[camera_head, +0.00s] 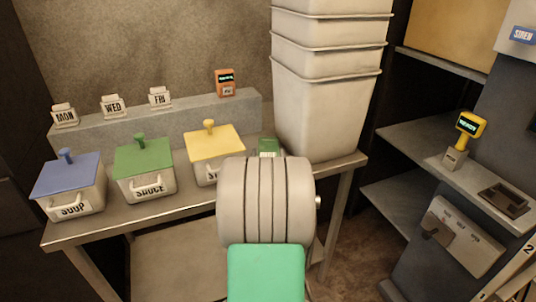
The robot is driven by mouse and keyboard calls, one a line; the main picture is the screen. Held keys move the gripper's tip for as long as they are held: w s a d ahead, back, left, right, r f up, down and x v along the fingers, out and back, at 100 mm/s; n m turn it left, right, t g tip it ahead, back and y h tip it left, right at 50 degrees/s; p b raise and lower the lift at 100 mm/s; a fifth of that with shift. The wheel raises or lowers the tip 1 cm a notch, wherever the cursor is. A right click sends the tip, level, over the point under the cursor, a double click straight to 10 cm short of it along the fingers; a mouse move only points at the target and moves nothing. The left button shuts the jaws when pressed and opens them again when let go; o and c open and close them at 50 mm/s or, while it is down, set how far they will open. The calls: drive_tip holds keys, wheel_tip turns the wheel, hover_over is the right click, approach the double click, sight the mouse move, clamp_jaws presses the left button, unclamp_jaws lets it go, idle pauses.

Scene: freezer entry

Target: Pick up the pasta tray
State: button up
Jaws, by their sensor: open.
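I cannot make out a pasta tray by its label. Three lidded tubs stand in a row on the metal table (160,208). The blue-lidded tub (72,188) reads SOUP, and the green-lidded tub (145,170) reads SAUCE. The yellow-lidded tub (213,150) has a label mostly hidden by my arm, with only an S showing. A small green thing (268,147) shows just above my arm, and the rest of it is hidden. My grey and green arm fills the lower middle. My gripper's fingers are not visible.
Cards reading MON (64,116), WED (113,106) and FRI (160,97), and an orange display (226,82), stand on a ledge. Stacked white bins (325,105) stand at the table's right end. Right are shelves (425,140) and a yellow display (470,125).

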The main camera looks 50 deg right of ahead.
drive_tip(key=shift+x, duration=1.05)
drive_tip(key=shift+c, duration=0.5)
drive_tip(key=c, duration=1.4)
drive_tip(key=shift+r, duration=0.1)
clamp_jaws()
drive_tip(key=shift+r, duration=0.1)
